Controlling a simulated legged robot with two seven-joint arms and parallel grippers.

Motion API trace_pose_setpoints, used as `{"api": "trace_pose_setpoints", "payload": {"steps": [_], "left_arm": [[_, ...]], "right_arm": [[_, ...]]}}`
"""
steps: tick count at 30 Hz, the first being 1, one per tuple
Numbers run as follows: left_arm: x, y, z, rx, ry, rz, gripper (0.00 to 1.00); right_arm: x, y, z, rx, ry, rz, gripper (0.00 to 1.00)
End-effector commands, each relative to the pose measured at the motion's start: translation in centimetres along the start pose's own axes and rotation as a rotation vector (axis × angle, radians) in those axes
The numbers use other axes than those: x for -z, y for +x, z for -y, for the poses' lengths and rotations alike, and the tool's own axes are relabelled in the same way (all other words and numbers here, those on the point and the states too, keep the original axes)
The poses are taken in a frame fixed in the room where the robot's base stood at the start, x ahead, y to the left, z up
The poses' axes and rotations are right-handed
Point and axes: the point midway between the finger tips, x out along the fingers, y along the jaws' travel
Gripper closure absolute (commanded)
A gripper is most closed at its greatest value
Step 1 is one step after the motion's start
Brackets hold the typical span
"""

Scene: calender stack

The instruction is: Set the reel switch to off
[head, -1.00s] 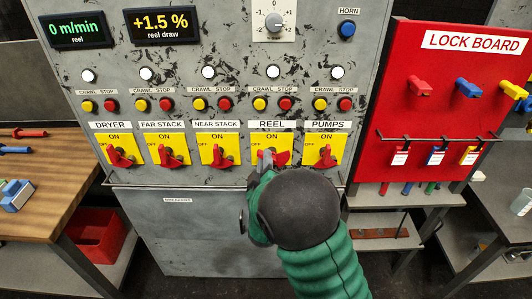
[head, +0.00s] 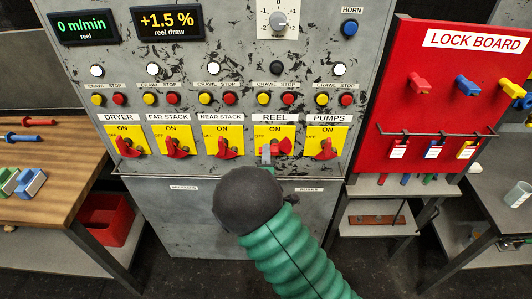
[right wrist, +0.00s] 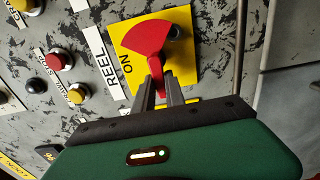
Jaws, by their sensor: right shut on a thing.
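The reel switch (head: 285,146) is a red rotary handle on a yellow plate under the REEL label. In the right wrist view its wide red fan (right wrist: 150,36) is turned away from my gripper, and its narrow end lies between the fingers. In the head view the handle lies roughly sideways, narrow end toward the OFF side, unlike its neighbours. My right gripper (head: 267,153) is shut on that narrow end; its fingers also show in the wrist view (right wrist: 158,90). The lamp (head: 277,68) above the reel column is dark. My left gripper is out of view.
The dryer (head: 129,149), far stack (head: 176,147), near stack (head: 227,148) and pumps (head: 325,149) switches stand close alongside, their lamps lit white. Crawl and stop buttons sit above. A red lock board (head: 440,90) stands right, a wooden bench (head: 55,175) left.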

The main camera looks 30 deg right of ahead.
Motion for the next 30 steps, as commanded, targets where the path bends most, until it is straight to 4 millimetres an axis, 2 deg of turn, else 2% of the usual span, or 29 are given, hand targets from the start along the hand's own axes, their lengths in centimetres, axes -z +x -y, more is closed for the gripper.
{"api": "trace_pose_setpoints", "payload": {"steps": [12,13,17,30], "left_arm": [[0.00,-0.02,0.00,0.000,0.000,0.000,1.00],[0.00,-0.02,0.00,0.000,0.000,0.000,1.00],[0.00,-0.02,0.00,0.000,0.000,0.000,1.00],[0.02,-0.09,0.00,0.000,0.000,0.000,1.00]], "right_arm": [[-0.02,0.02,0.09,0.001,-0.007,0.000,1.00],[-0.02,0.02,0.09,0.001,-0.006,0.000,0.81],[-0.02,0.01,0.07,0.001,-0.006,0.000,0.64],[-0.16,0.20,-0.03,-0.001,-0.005,0.000,0.63]]}}
